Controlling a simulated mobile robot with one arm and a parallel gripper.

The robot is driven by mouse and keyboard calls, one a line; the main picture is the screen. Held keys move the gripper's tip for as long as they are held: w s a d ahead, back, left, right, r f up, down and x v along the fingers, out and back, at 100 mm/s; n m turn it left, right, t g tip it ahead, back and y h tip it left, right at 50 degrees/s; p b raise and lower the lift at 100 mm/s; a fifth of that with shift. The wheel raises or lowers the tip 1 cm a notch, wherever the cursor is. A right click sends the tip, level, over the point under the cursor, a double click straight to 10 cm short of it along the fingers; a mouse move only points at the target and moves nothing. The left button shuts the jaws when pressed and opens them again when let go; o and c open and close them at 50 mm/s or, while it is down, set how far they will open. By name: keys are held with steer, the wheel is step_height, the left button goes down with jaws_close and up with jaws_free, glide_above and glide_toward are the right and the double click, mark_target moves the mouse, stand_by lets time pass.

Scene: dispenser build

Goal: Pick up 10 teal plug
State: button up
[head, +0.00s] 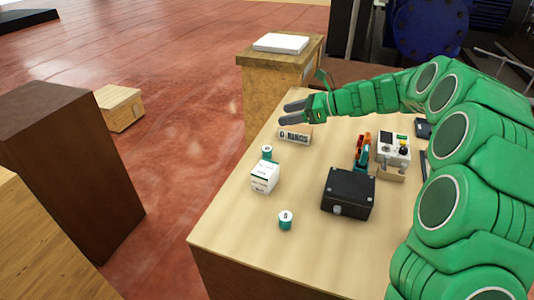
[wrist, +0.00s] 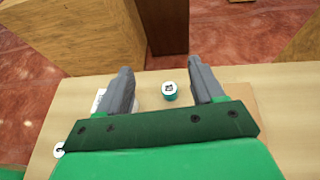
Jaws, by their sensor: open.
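Two small teal plugs with white labelled tops stand on the wooden table. The far plug (head: 267,153) stands behind the white box; the near plug (head: 285,220) is closer to the table's front. Their label numbers are too small to read. My gripper (head: 288,112) is open and empty, above the far end of the table. In the wrist view, one teal plug (wrist: 170,93) shows between the two spread fingers (wrist: 160,66), below them and apart from them. Another round white top (wrist: 60,149) is partly hidden at the lower left.
A white box (head: 264,177) stands between the plugs. A lettered block (head: 295,135) lies under my gripper. A black box (head: 348,194), an orange and teal tool (head: 362,152) and a control box (head: 393,150) stand to the right.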

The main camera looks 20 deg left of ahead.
glide_toward(271, 149)
steer(key=x, duration=0.3)
steer(key=shift+s+a, duration=0.15)
steer(key=shift+a, duration=0.3)
steer(key=shift+x, duration=3.85)
steer(key=shift+d+f, duration=0.1)
steer(key=shift+c, duration=0.5)
steer(key=c, duration=1)
